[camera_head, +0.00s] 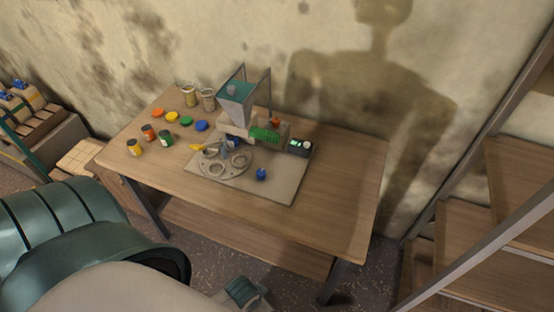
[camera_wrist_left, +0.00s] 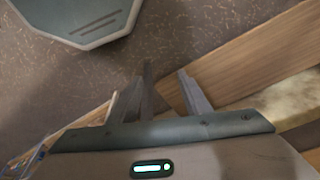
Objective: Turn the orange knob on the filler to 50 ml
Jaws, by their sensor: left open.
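The filler (camera_head: 238,98) stands at the back middle of the wooden table in the head view, with a grey hopper on top and a green part low at its right. A small orange knob (camera_head: 276,121) shows on the filler's right side; its setting is too small to read. My left gripper (camera_wrist_left: 165,78) shows in the left wrist view with its fingers apart and nothing between them, over the floor near the table. It is apart from the filler. My right gripper is in neither view.
The wooden table (camera_head: 336,206) has free room at its right. Coloured lids and jars (camera_head: 166,138) stand left. Wooden stairs (camera_head: 463,232) rise at the right.

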